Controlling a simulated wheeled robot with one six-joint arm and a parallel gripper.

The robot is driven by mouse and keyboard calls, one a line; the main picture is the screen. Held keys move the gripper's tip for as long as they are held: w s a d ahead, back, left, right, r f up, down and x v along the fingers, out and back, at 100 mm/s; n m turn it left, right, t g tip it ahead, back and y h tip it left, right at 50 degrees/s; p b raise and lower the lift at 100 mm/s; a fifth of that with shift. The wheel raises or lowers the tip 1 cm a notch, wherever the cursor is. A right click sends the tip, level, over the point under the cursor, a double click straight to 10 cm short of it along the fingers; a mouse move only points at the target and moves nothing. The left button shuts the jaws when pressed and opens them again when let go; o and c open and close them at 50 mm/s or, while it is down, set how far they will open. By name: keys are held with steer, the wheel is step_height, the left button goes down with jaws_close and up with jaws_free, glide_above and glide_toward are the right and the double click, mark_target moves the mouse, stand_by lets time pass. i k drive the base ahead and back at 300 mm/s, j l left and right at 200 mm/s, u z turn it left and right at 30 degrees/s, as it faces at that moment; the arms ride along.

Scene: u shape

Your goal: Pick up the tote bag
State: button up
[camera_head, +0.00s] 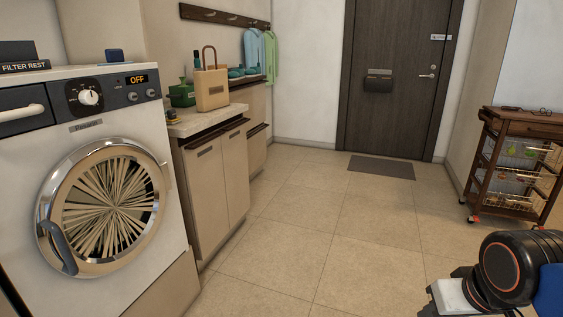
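A tan tote bag (212,92) with a brown looped handle stands upright on the light counter (205,121) at the left centre. A green item (181,96) sits just left of it, and a dark green bottle shows behind it. Part of my arm, dark with an orange ring, shows at the lower right, well apart from the bag. My gripper's fingers are not in view.
A front-loading washing machine (95,185) fills the left side, with cabinets (215,175) beyond it. A wooden cart (512,165) stands at the right. A grey mat (381,167) lies before the dark door (398,80). The middle tiled floor (320,220) is clear.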

mark_target(211, 87)
steer(key=i+u, duration=0.15)
steer(key=i, duration=0.45)
steer(key=i+l+u, duration=0.1)
steer(key=i, duration=0.5)
steer(key=i+l+u, duration=0.15)
steer(key=i, duration=0.45)
